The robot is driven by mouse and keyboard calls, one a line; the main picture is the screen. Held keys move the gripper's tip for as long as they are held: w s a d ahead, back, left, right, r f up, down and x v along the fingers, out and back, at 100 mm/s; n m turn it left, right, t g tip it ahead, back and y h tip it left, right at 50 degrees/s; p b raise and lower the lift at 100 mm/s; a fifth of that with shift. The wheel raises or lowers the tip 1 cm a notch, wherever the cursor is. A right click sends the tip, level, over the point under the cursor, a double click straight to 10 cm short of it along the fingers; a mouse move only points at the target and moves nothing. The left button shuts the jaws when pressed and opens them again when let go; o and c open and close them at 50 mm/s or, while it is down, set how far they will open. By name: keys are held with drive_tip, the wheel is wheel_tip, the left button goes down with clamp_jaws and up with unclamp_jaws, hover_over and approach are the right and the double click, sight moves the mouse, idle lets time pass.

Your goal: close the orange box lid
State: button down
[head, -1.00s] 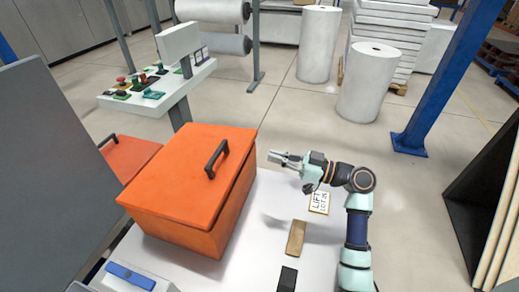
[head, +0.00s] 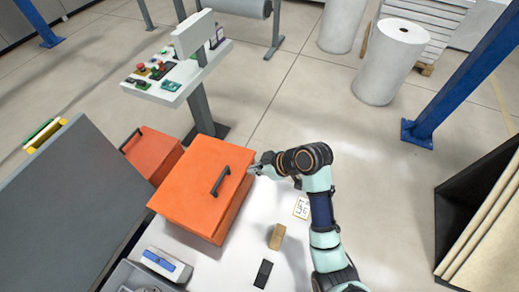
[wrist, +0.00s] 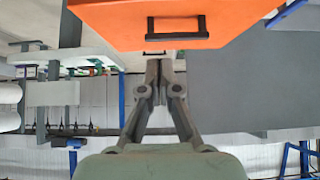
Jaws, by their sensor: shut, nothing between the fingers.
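The orange box (head: 228,214) stands on the white table at centre left. Its orange lid (head: 195,180), with a black bar handle (head: 221,180), lies over the top and looks flat or nearly so; I cannot tell if a small gap is left. My gripper (head: 257,167) is at the lid's right edge, close to its far corner, fingers pointing left. In the wrist view my gripper (wrist: 159,64) has its fingers together, with nothing seen between them, and the lid (wrist: 240,22) fills the top. I cannot tell whether the fingertips touch the box.
A second orange box (head: 152,153) stands behind at left, near a grey panel (head: 70,195). A button console (head: 170,82) stands behind. A wooden block (head: 277,237), a black block (head: 263,273) and a white card (head: 301,208) lie on the table's right side.

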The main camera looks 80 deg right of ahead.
drive_tip(key=r, duration=0.1)
hover_over(236, 181)
drive_tip(key=s, duration=0.2)
drive_tip(key=shift+g, duration=0.3)
drive_tip(key=f, duration=0.8)
drive_tip(key=shift+w+a+f, duration=0.2)
drive_tip(key=shift+w+f, duration=0.05)
drive_tip(key=f, duration=0.2)
drive_tip(key=shift+s+f, duration=0.3)
drive_tip(key=shift+f+p, duration=0.3)
drive_tip(key=shift+f, duration=0.25)
